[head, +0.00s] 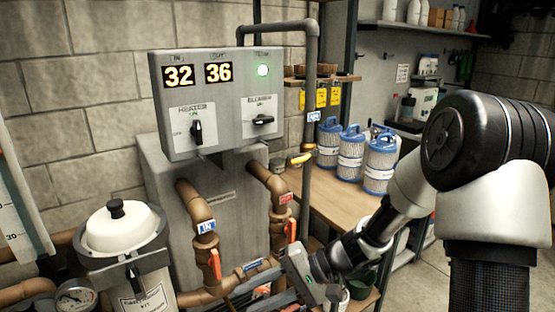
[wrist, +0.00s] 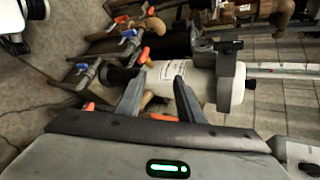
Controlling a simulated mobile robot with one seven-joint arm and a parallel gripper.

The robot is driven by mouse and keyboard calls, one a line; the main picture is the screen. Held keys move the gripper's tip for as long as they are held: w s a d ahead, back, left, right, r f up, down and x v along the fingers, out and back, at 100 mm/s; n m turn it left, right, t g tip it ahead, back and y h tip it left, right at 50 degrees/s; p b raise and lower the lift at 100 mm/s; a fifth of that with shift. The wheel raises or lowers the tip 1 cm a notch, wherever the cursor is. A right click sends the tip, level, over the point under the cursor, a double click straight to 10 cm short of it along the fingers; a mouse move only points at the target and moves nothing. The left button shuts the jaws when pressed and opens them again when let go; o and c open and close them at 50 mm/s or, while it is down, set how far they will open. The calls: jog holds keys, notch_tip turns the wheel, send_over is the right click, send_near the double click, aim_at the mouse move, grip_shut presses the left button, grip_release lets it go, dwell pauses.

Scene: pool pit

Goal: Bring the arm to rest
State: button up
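My arm comes in from the right of the head view and reaches down to the lower middle. My gripper (head: 246,298) is there, low in front of the copper pipes, with its fingers pointing left. In the wrist view my gripper (wrist: 160,85) has its two dark fingers apart, with nothing held between them. A white filter canister (wrist: 185,78) shows beyond the fingertips; it looks clear of them, though the gap is hard to judge. Part of the fingers' lower side is cut off by the head view's bottom edge.
A grey control box (head: 215,105) shows 32 and 36 with a green light lit. Copper pipes with an orange-handled valve (head: 214,264) run below it. A white-lidded strainer (head: 118,228) stands left. A wooden bench (head: 335,208) holds blue-capped filter cartridges (head: 351,155).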

jog(key=s+d+r+n+t+h, duration=0.1)
jog(key=s+d+r+t+h, duration=0.2)
jog(key=s+d+r+h, duration=0.45)
jog(key=s+d+r+n+t+h, duration=0.25)
jog(key=s+d+r+h, duration=0.3)
jog(key=d+r, duration=0.4)
notch_tip(320, 180, up, 16)
jog(key=d+t+p, duration=0.1)
jog(key=d+p, duration=0.1)
jog(key=p, duration=1.5)
jog(key=shift+s+m+y, duration=0.3)
jog(key=shift+m+y, duration=0.1)
jog(key=shift+m, duration=0.05)
dwell(3.5)
